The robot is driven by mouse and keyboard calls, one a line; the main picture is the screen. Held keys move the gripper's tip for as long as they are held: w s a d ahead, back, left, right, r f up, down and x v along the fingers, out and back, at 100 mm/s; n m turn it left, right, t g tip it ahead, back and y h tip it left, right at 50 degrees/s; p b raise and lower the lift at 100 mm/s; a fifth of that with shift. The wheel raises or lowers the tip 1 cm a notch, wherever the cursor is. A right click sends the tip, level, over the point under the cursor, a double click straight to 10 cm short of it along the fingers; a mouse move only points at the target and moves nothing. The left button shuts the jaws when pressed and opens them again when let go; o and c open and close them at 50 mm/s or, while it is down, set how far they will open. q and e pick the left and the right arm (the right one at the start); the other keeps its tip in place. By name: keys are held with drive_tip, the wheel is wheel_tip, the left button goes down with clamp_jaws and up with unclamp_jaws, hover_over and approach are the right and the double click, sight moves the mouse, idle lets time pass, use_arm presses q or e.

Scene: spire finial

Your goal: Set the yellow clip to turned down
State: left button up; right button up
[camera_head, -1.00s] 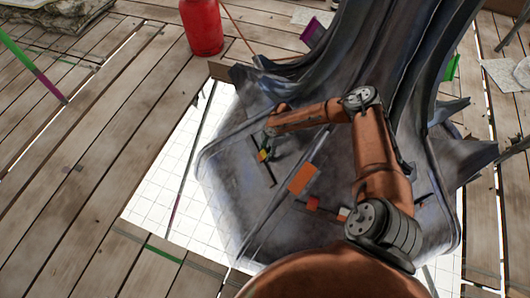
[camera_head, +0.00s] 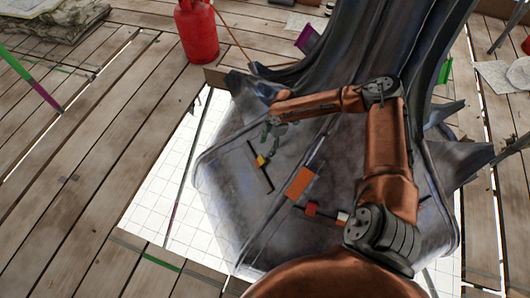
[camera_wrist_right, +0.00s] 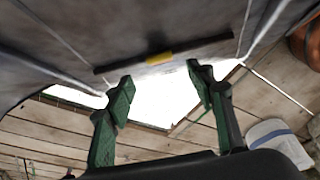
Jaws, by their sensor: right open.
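The yellow clip (camera_head: 261,161) sits on a thin dark bar (camera_head: 267,181) on the left part of the grey metal spire base. In the right wrist view the clip (camera_wrist_right: 159,58) shows as a small yellow block at the middle of the bar, beyond the fingertips. My right gripper (camera_head: 274,133) is just above and right of the clip in the head view. In the right wrist view its green fingers (camera_wrist_right: 162,88) are apart with nothing between them. The clip looks clear of both fingers; which way it is turned is too small to tell. My left gripper is not in view.
An orange block (camera_head: 300,183) and a red block (camera_head: 312,208) on another bar lie right of the clip, near my right forearm. The spire (camera_head: 385,45) rises behind. A red cylinder (camera_head: 197,30) stands on the plank floor at the back left.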

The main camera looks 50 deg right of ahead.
drive_tip(key=shift+v, duration=1.1)
drive_tip(key=shift+w, duration=0.1)
